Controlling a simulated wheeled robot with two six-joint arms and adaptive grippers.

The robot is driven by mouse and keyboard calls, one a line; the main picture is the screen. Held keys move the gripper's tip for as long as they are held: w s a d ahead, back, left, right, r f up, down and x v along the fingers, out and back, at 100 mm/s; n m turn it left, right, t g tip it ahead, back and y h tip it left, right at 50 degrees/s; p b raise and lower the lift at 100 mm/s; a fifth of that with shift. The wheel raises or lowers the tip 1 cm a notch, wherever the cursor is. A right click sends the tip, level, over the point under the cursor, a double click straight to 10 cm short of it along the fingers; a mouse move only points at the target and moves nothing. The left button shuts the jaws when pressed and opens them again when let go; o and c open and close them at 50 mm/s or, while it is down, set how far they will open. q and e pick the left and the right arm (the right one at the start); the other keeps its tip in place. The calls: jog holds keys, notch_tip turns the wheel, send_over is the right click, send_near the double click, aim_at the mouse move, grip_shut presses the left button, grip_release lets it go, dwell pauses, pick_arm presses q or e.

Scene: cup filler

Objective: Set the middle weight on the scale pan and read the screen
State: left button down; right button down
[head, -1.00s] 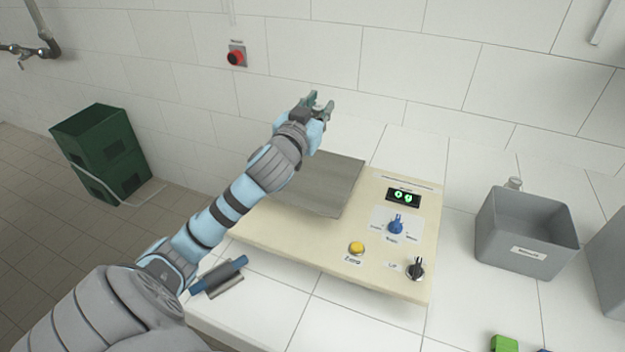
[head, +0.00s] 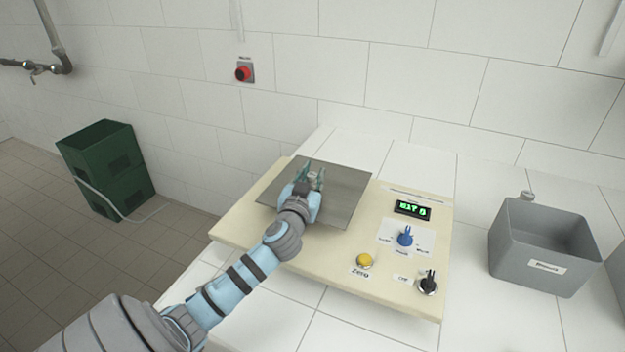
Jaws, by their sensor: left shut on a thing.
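My left gripper (head: 308,183) is low over the scale pan (head: 345,204), a flat grey metal plate on the cream scale body. It is shut on a small metal weight (head: 314,177), which shows between its fingertips. The fingers hide much of the weight, and I cannot tell whether its base touches the pan. The screen (head: 412,209) shows green characters, too small to read surely. Another small metal weight (head: 527,195) stands behind the grey bin at the right. My right gripper is not in view.
The scale carries a yellow zero button (head: 365,260), a blue knob (head: 404,236) and a black knob (head: 428,283). A labelled grey bin (head: 542,266) stands to the right. A red wall button (head: 243,73) is at the back. Green crates (head: 107,168) stand on the floor at left.

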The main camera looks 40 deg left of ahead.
pick_arm(q)
jog(key=c, duration=1.3)
grip_release()
jog(key=shift+w, duration=0.1)
jog(key=shift+c, duration=0.2)
jog(key=v, duration=1.2)
jog(key=shift+r, duration=0.15)
